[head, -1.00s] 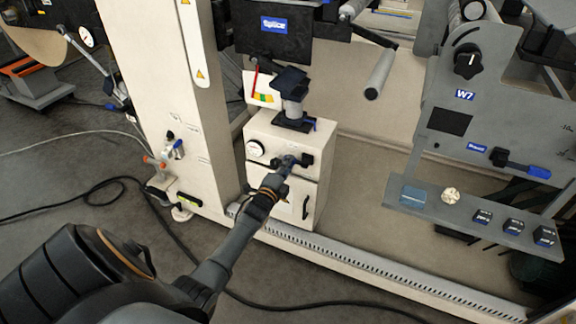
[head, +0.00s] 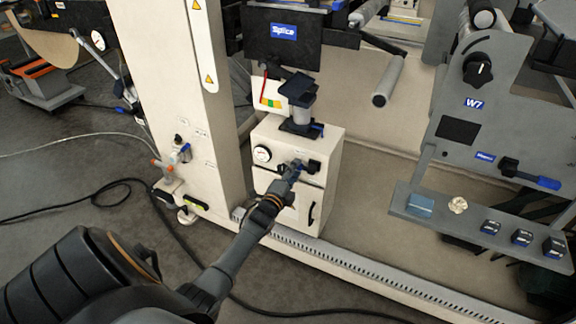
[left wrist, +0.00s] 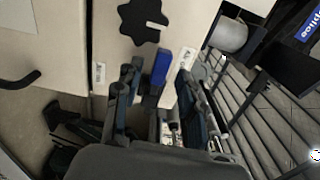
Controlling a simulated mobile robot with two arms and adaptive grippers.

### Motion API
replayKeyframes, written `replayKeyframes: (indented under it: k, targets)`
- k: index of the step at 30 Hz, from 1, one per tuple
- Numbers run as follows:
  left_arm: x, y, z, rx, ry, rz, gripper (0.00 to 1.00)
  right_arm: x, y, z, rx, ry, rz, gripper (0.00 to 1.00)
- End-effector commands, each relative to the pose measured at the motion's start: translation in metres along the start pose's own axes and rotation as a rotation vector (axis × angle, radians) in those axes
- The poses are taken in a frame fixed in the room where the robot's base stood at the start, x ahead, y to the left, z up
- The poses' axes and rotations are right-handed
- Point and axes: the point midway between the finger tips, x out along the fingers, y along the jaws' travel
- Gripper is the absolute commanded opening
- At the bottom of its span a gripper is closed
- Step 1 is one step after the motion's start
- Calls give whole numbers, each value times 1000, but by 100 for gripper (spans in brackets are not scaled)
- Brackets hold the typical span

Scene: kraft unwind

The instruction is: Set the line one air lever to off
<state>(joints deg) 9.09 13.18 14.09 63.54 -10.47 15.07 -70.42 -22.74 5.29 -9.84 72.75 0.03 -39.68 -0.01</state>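A blue lever (left wrist: 161,66) stands out from the front of a cream cabinet (head: 290,207) in the left wrist view. A black star-shaped knob (left wrist: 142,21) is just above it. My left gripper (head: 294,168) is at the cabinet's upper front, right of a round gauge (head: 262,154). In the left wrist view its two fingers are apart, one on each side of the blue lever. I cannot tell whether either finger touches it. In the head view the gripper mostly hides the lever. I cannot read a line number there. My right gripper is not in view.
A column at left carries a small blue-handled valve (head: 186,152). The W7 panel (head: 473,103) at right has a black knob (head: 478,69) and another blue-handled lever (head: 534,180). A slotted rail (head: 350,264) runs along the floor. A black cable lies on the floor.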

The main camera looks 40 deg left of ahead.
Motion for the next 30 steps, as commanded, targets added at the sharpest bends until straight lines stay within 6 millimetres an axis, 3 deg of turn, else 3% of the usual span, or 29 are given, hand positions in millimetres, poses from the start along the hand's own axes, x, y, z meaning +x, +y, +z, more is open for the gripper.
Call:
replayKeyframes:
  k: [16, 22, 30]
  targets:
    - [-100, 2, 0, 1, 1, 3, 40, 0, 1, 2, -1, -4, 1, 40]
    - [-114, 0, 0, 1, 1, 1, 40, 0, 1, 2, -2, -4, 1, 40]
    - [-115, 0, 0, 1, 1, 1, 40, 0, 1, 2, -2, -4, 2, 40]
